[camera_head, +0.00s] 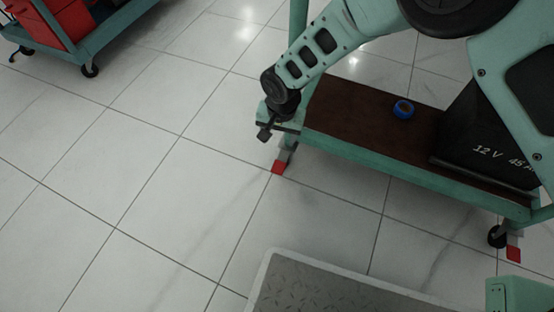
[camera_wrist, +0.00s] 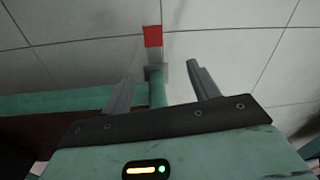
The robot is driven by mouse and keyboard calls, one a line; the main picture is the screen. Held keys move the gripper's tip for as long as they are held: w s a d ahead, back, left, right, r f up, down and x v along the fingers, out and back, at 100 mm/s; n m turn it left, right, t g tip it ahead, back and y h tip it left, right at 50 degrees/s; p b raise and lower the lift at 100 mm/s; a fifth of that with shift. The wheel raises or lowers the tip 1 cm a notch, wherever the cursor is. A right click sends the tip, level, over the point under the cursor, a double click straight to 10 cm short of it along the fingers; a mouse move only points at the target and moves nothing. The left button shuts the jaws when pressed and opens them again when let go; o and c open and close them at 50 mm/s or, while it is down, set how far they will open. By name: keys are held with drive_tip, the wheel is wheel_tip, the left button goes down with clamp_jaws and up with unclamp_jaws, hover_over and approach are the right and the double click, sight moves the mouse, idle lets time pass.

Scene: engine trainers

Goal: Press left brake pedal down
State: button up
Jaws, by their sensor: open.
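The left brake pedal appears to be the small red pad (camera_head: 279,167) on a grey bracket at the left foot of the teal cart, close to the white tile floor. In the wrist view the red pad (camera_wrist: 152,36) shows beyond the fingertips, roughly in line with the gap between them. My gripper (camera_wrist: 162,74) is open, with nothing held between its grey fingers. In the head view my arm reaches down at the cart's left end, with its wrist above the red pad. The gripper looks apart from the pad. The pad's tilt is hard to tell.
The teal cart has a brown shelf (camera_head: 345,105) with a blue tape roll (camera_head: 403,109) and a black battery (camera_head: 486,140). Another red pad (camera_head: 513,254) sits by the right caster. A red-boxed trolley (camera_head: 70,35) stands upper left. The floor to the left is clear.

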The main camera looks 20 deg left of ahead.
drive_tip(key=r+m, duration=0.2)
drive_tip(key=b, duration=0.9)
approach(278, 167)
drive_tip(key=shift+h, duration=0.4)
drive_tip(key=f, duration=0.8)
drive_tip(key=shift+a+f, duration=0.1)
drive_tip(key=shift+a, duration=0.2)
